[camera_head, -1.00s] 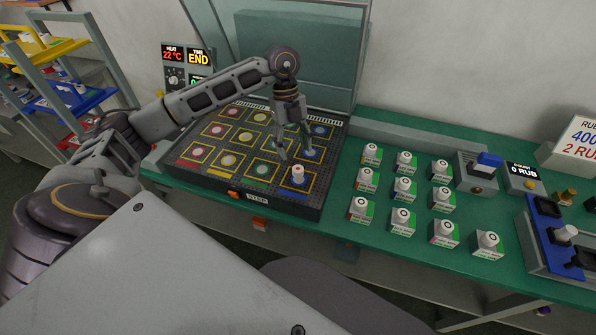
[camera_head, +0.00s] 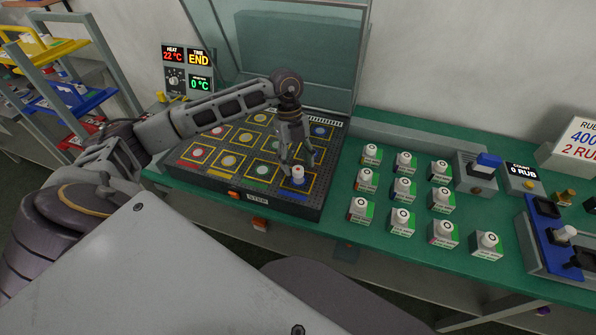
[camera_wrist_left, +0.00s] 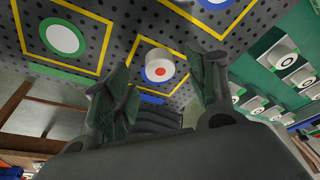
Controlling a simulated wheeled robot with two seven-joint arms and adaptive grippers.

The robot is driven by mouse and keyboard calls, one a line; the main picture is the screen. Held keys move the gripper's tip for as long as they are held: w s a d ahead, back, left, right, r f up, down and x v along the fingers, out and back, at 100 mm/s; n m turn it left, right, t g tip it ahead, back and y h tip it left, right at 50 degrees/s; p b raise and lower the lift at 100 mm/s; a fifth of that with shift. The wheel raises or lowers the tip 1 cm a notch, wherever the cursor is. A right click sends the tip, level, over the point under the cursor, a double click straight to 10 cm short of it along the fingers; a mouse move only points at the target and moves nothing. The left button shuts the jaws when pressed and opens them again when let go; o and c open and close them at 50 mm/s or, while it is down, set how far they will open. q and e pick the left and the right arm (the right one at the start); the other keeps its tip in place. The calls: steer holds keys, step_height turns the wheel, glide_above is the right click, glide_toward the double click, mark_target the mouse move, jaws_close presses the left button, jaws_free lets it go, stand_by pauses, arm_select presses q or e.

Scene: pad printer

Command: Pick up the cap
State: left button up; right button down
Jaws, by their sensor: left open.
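The white cap (camera_head: 297,174) with a red dot on top stands in the front right yellow-framed square of the dark perforated plate (camera_head: 262,198). My left gripper (camera_head: 299,165) is open just above and behind the cap. In the left wrist view the cap (camera_wrist_left: 158,65) shows beyond and between the two spread fingers of the left gripper (camera_wrist_left: 160,88). The fingers do not appear to touch it. My right gripper is not in view.
Several white round-topped pieces on small boxes (camera_head: 403,189) stand right of the plate on the green table (camera_head: 330,240). A blue device (camera_head: 548,236) is at far right. A raised lid (camera_head: 290,50) stands behind the plate. A shelf rack (camera_head: 60,80) is at left.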

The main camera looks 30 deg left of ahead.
arm_select(q)
steer(key=shift+x, duration=1)
steer(key=c, duration=0.8)
